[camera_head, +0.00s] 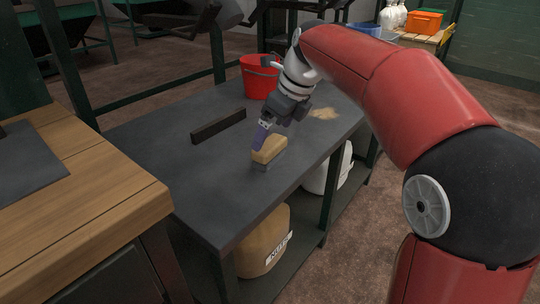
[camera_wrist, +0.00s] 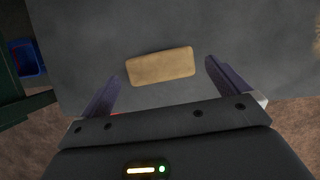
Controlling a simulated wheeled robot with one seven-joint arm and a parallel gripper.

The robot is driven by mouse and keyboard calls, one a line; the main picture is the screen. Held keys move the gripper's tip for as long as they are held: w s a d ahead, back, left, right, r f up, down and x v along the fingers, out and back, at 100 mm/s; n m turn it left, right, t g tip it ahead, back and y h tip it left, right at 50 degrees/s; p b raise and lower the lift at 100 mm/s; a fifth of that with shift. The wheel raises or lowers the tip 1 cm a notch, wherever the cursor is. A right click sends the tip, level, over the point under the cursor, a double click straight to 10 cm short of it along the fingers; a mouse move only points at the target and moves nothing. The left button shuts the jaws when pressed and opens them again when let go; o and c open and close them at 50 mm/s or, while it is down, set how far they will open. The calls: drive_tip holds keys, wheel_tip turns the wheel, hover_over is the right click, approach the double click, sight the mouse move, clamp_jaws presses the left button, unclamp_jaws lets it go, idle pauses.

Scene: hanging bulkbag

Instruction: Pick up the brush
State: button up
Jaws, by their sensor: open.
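The brush (camera_head: 268,149) has a tan wooden block on top and a grey lower part. It rests on the dark grey table (camera_head: 200,200), close to its front edge. In the wrist view the brush (camera_wrist: 160,66) is a tan block lying between and a little beyond the two finger tips. My gripper (camera_head: 264,135) is right above and behind the brush in the head view. My gripper (camera_wrist: 160,82) is open, with one purple-grey finger on each side of the brush. I cannot tell whether a finger touches it.
A dark bar (camera_head: 218,127) lies on the table left of the brush. A red bucket (camera_head: 258,78) stands at the back, and a tan powder patch (camera_head: 323,113) lies to the right. A wooden bench (camera_head: 90,200) is at the left. The table's front left is clear.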

sight(270, 143)
drive_tip(key=x, duration=0.2)
drive_tip(key=b+x, duration=0.1)
drive_tip(key=x, duration=0.2)
drive_tip(key=shift+s+d+f+b, duration=0.1)
drive_tip(key=shift+s+d+b, duration=0.1)
drive_tip(key=shift+b, duration=0.1)
drive_tip(key=c, duration=0.7)
drive_tip(key=shift+c, duration=0.2)
drive_tip(key=shift+r, duration=0.2)
wheel_tip(270, 143, up, 20)
drive_tip(key=p, duration=0.7)
drive_tip(key=shift+f, duration=0.15)
